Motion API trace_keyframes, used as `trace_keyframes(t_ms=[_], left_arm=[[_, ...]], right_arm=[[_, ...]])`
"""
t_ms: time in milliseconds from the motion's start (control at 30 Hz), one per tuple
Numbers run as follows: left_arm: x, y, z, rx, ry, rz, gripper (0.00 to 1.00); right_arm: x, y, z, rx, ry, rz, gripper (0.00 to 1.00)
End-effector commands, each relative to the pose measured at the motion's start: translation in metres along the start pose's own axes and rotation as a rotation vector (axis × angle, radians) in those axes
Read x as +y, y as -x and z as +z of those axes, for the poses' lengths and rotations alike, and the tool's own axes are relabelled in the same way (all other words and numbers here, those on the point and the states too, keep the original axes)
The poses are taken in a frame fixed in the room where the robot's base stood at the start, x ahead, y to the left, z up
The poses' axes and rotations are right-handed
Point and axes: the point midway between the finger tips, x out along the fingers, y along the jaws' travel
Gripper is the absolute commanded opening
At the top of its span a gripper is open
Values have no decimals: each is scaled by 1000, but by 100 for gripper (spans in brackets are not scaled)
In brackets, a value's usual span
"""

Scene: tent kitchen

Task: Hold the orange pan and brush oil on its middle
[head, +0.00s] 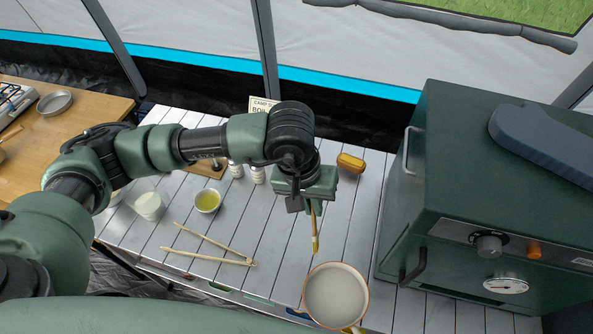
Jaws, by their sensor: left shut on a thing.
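The orange pan (336,293) sits at the front edge of the slatted table, with a pale inside and a thin orange rim. Its near side is cut by the picture's lower edge, where a bit of yellow shows. My left gripper (311,202) points down beyond the pan and is shut on a brush (314,228). The brush hangs nearly upright, its bristle end just beyond the pan's far rim in the picture. Whether the bristles touch anything is unclear. A small bowl of yellow-green oil (207,201) stands to the left. My right gripper is not in view.
Wooden tongs (211,249) lie open left of the pan. A white cup (149,206) stands beside the oil bowl. A large green oven (488,210) blocks the right side.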

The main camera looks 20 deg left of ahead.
Motion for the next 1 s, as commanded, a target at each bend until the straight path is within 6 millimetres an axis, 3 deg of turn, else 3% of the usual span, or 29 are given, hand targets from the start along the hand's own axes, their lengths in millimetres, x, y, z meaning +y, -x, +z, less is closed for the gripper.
trace_keyframes(t_ms=[100,300,1000], left_arm=[[18,0,30,0,-7,4,0],[27,-3,54,-6,2,4,0],[17,-62,60,-9,5,3,0]], right_arm=[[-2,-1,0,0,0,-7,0],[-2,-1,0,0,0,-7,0],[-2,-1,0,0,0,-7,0]])
